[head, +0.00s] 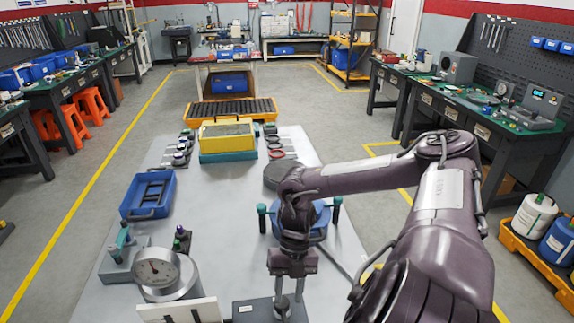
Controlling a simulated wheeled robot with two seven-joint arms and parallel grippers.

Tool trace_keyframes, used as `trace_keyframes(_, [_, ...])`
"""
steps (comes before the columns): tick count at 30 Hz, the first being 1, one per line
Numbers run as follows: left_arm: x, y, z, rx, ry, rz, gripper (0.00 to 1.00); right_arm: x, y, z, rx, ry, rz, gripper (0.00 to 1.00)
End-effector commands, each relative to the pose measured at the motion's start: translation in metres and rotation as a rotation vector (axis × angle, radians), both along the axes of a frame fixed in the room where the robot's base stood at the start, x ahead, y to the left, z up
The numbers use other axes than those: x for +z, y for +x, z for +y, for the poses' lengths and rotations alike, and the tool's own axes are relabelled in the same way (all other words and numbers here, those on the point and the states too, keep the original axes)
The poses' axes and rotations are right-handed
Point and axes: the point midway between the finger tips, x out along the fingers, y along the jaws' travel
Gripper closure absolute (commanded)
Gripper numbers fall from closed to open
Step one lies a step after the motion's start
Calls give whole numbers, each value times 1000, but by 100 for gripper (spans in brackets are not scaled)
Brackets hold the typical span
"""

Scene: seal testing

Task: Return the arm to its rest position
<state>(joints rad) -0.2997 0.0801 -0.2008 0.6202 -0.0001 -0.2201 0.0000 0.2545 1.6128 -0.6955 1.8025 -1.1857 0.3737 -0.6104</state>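My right arm comes in from the right and bends down over the grey table (232,230). Its gripper (289,288) points down near the table's front edge. The two fingers stand apart, with a gap between them. Just below them is a dark block (250,311) with a small round metal piece (283,307) on top; I cannot tell whether the fingers touch this piece. My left arm and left gripper are not in view.
Behind my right forearm is a blue round vessel with green handles (263,217), partly hidden. A pressure gauge (155,268), a blue tray (149,194) and a yellow box (226,135) stand on the table. Workbenches line both sides. The table's middle is clear.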

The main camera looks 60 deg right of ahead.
Motion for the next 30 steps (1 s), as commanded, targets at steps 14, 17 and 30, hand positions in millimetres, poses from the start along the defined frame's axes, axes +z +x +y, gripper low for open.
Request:
trace_keyframes(14, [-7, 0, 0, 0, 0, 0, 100, 24, 3, -10, 0, 1, 1, 66])
trace_keyframes(17, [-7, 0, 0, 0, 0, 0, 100, 24, 3, -10, 0, 1, 1, 66])
trace_keyframes(30, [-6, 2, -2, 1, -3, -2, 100, 23, 3, -10, 0, 1, 1, 66])
